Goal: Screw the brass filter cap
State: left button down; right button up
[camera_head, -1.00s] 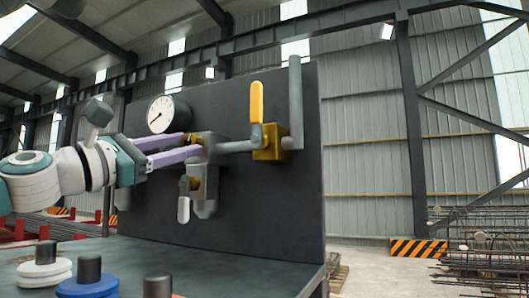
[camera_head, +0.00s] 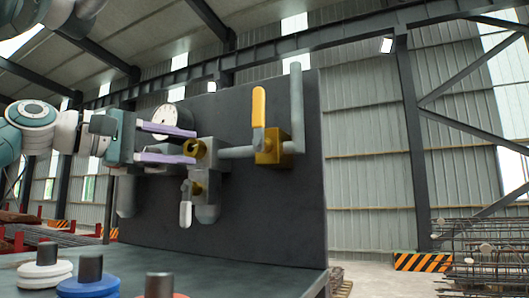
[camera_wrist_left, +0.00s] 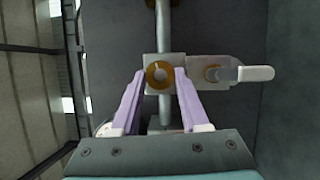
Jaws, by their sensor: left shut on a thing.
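The brass filter cap (camera_head: 196,147) is a round brass ring on the front of a grey pipe fitting (camera_head: 209,158) on the dark panel. My right gripper is not in view.
A yellow-lever brass valve (camera_head: 270,148) and upright pipe stand right of the fitting. A white-lever valve (camera_head: 186,210) hangs below it. A pressure gauge (camera_head: 174,119) is partly behind my fingers. Knobbed white (camera_head: 45,273) and blue (camera_head: 90,287) discs sit on the bench (camera_head: 225,268).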

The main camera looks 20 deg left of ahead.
pick_arm(q)
jog(key=m+p, duration=0.1)
jog(key=m, duration=0.1)
jog(key=r+m+g+y+p, duration=0.1)
jog(key=m, duration=0.2)
jog(key=shift+d+g, duration=0.1)
jog(key=shift+g, duration=0.2)
jog(key=m+y+p, duration=0.1)
jog(key=m+p, duration=0.1)
jog(key=m, duration=0.1)
jog(key=shift+d+g+y, duration=0.1)
jog(key=shift+g+y, duration=0.3)
jog(key=shift+m+y+p, duration=0.5)
jog(key=shift+m+p, duration=0.05)
jog(key=shift+m, duration=0.05)
jog(key=shift+f, duration=0.1)
